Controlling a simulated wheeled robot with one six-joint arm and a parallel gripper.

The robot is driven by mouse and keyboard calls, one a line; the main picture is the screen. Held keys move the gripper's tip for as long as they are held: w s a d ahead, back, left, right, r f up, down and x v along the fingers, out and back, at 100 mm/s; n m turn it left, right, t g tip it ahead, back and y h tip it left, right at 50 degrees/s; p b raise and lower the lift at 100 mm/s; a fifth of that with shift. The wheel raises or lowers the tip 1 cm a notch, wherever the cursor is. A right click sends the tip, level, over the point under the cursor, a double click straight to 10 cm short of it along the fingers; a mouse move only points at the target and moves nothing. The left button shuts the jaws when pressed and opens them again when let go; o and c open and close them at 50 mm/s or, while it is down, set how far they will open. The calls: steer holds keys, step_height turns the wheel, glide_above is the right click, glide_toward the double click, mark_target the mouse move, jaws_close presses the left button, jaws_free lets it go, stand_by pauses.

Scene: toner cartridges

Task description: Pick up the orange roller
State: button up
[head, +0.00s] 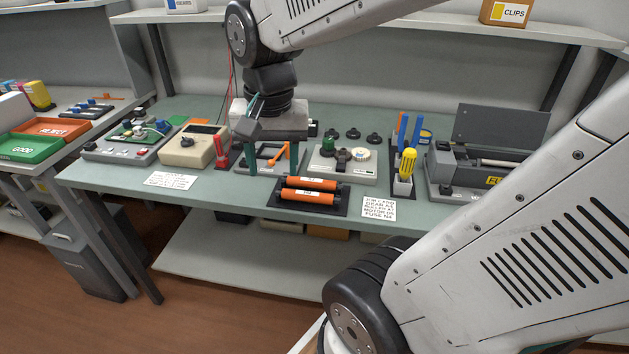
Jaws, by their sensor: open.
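Two orange rollers with white labels and dark ends lie side by side in a black tray (339,206) near the table's front edge. One is the rear orange roller (296,182); the other is the front orange roller (291,193). My gripper (277,168) points down behind and to the left of them, its two fingers apart and nothing held between them. An orange tool (279,156) by a dark square frame shows between the fingers, apparently behind them. Whether the fingertips touch anything is hard to tell.
A beige meter (190,148) is at left. Two paper notes lie at the front. A shelf (420,30) hangs above.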

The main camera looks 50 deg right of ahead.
steer(key=w+d+f+m, duration=0.6)
steer(key=w+d+m, duration=0.1)
steer(key=d+m, duration=0.4)
steer(key=m+g, duration=0.1)
steer(key=m, duration=0.8)
glide_above(312, 179)
steer(key=f, duration=0.6)
steer(key=shift+w+a, duration=0.15)
steer(key=shift+a, duration=0.05)
steer(key=shift+m, duration=0.4)
step_height(312, 179, down, 8)
steer(key=shift+d+f, duration=0.15)
steer(key=shift+f, duration=0.05)
steer(key=c, duration=1.1)
